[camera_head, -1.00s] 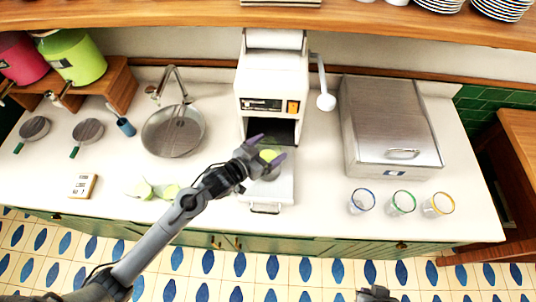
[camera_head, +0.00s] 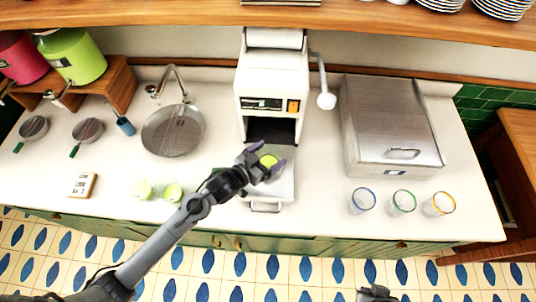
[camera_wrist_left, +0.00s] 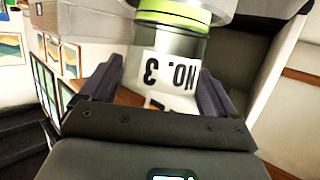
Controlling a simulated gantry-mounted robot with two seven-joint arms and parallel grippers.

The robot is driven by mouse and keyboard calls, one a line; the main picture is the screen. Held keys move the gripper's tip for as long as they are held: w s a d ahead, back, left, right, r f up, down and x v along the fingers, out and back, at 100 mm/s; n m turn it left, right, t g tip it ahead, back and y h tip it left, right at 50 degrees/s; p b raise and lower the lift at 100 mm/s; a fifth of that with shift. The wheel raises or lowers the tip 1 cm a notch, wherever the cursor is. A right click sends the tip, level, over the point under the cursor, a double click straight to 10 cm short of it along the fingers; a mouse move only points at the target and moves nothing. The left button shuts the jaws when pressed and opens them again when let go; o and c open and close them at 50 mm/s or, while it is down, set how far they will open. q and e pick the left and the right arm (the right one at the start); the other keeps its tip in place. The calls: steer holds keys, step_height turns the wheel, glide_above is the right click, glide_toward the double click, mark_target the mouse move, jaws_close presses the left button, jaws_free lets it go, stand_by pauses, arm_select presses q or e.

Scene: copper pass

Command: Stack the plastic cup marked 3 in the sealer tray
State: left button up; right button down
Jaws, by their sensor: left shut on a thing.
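The plastic cup marked 3 (camera_wrist_left: 168,68) is between the fingers of my left gripper (camera_head: 267,161), which is shut on it. Its white label reads "NO. 3" upside down in the left wrist view, below a green band. In the head view its green top (camera_head: 268,160) shows between the purple fingertips, over the pulled-out sealer tray (camera_head: 284,187). I cannot tell whether the cup touches the tray or something in it. Two more green cups, one (camera_head: 142,189) and another (camera_head: 172,192), stand on the counter to the left. My right gripper (camera_head: 375,293) is barely visible at the bottom edge.
The white sealer (camera_head: 272,82) stands behind the tray, with a lever (camera_head: 324,90) on its right. A steel box (camera_head: 390,130) and several rimmed glasses (camera_head: 403,202) are to the right. A sink (camera_head: 173,130) and small sign (camera_head: 82,185) are to the left.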

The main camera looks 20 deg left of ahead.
arm_select(q)
steer(key=shift+f, duration=0.45)
steer(key=o, duration=0.6)
steer(key=shift+f, duration=0.1)
steer(key=shift+o, duration=0.9)
steer(key=shift+f, duration=0.15)
steer(key=shift+s+r, duration=0.1)
steer(key=shift+r, duration=0.2)
steer(key=r+v, duration=0.1)
steer(key=v, duration=1.1)
steer(key=s+f+n+g+y, duration=0.1)
steer(key=s+f+g+y, duration=0.1)
steer(key=s+g, duration=0.3)
steer(key=s+a+f+n+g+y, duration=0.1)
steer(key=s+f+g+y, duration=0.2)
steer(key=s, duration=0.8)
steer(key=shift+a+f+g, duration=0.2)
steer(key=shift+a+g, duration=0.1)
steer(key=shift+g, duration=0.7)
